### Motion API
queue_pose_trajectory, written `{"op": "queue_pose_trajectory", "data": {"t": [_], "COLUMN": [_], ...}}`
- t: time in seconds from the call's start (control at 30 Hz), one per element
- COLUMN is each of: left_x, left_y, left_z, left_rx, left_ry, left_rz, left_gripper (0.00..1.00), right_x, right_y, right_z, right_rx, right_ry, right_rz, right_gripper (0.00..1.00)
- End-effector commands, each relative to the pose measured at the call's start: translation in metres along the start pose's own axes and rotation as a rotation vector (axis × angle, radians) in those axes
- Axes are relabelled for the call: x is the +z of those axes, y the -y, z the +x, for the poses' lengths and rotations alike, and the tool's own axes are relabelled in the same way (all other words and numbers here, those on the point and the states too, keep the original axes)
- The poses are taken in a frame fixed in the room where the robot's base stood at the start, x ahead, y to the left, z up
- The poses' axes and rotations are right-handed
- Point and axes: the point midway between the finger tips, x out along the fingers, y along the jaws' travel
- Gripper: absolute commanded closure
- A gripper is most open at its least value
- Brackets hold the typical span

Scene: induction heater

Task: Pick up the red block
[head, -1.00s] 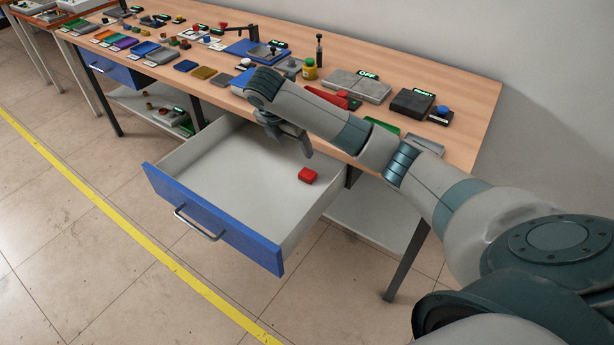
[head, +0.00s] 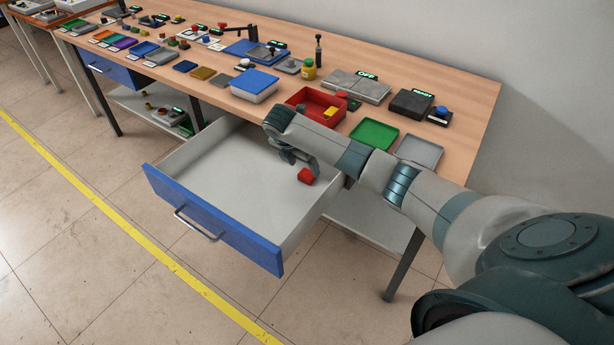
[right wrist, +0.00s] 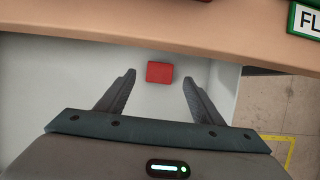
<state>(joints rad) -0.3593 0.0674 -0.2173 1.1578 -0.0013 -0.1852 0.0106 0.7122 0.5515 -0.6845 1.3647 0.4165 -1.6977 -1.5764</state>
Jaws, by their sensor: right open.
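The red block (head: 305,175) lies on the white floor of the open drawer (head: 215,180), near its right wall. My right gripper (head: 301,166) is inside the drawer area, just above and behind the block in the head view. In the right wrist view the block (right wrist: 159,72) sits centred ahead of the two spread fingertips (right wrist: 158,74), with space on both sides. The gripper is open and holds nothing. The exact height of the fingertips above the block is hard to tell. My left gripper is not in view.
The workbench edge (right wrist: 200,48) lies just beyond the block in the right wrist view. On the bench stand a red bin (head: 300,99) with a yellow block, a green tray (head: 374,134), a grey tray (head: 419,151) and a blue-lidded box (head: 254,83). The drawer's left part is empty.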

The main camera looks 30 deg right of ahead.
Motion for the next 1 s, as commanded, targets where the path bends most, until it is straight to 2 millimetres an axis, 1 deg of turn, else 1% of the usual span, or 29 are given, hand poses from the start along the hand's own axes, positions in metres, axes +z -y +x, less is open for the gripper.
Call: {"op": "queue_pose_trajectory", "data": {"t": [0.37, 0.47, 0.57, 0.8, 0.9, 1.0], "left_x": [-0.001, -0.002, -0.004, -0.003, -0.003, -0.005], "left_y": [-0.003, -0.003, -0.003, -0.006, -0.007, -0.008], "left_z": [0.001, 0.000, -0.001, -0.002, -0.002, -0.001], "left_rx": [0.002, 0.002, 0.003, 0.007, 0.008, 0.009], "left_ry": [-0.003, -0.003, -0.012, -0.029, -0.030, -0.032], "left_rz": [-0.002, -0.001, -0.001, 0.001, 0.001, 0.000], "left_gripper": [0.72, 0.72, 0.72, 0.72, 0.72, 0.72], "right_x": [0.000, 0.000, 0.000, 0.000, 0.000, 0.000], "right_y": [0.000, 0.000, 0.000, 0.000, 0.000, 0.000], "right_z": [0.003, 0.006, 0.014, 0.044, 0.052, 0.054], "right_rx": [0.001, 0.000, -0.002, -0.002, 0.000, 0.000], "right_ry": [0.000, 0.000, 0.000, 0.000, 0.000, 0.000], "right_rz": [0.001, 0.001, 0.002, 0.001, 0.001, 0.001], "right_gripper": [0.39, 0.39, 0.39, 0.39, 0.39, 0.39]}}
